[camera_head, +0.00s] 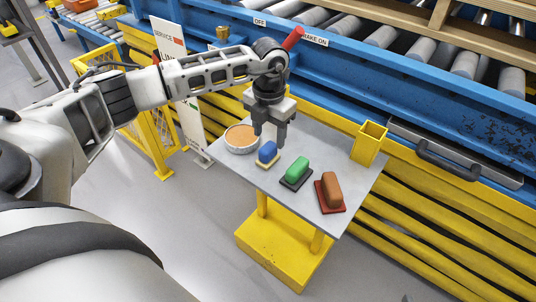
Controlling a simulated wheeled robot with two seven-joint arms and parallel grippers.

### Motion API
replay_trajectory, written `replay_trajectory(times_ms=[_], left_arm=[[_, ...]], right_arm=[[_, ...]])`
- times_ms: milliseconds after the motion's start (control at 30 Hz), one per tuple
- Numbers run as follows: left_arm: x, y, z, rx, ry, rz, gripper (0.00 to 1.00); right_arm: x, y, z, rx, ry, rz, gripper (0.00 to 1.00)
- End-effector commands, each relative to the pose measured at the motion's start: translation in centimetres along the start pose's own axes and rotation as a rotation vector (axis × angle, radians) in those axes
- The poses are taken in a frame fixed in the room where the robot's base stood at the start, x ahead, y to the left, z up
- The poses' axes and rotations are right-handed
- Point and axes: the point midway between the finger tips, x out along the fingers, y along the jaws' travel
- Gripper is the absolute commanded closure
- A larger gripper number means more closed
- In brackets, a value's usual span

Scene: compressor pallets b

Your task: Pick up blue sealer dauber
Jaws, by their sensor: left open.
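The blue sealer dauber (267,152) has a rounded blue top on a pale yellowish base. It rests on the grey top of a small stand (231,166), at the left of a row of similar daubers. My left gripper (270,138) points down just above and behind the blue dauber. Its fingers are apart, with nothing seen between them. I cannot tell whether a fingertip touches the dauber. My right gripper is out of view.
A round tray of orange material (242,138) stands left of the blue dauber. A green dauber (297,170) and a brown dauber (331,190) sit to its right. A yellow open box (369,143) stands at the back right. A blue roller conveyor (390,95) runs behind.

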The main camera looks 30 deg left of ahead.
Motion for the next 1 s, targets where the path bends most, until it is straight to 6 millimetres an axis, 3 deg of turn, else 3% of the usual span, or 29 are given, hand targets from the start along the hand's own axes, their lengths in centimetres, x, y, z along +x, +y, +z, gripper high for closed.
replay_trajectory(times_ms=[300,600,767,800,1000], left_arm=[[4.5,0.1,-0.3,-0.001,0.004,0.000,0.47],[4.9,0.1,-0.3,0.001,0.001,0.000,0.47],[4.9,0.1,-0.3,0.000,0.002,0.000,0.92],[4.9,0.1,-0.3,0.000,0.002,0.000,0.96],[4.9,0.1,-0.3,0.000,0.001,0.000,0.96]], right_arm=[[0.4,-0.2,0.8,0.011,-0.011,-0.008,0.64],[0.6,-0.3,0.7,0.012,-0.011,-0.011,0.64],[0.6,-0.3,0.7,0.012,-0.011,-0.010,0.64],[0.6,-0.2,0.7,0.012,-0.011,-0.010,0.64],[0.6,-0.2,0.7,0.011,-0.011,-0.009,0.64]])
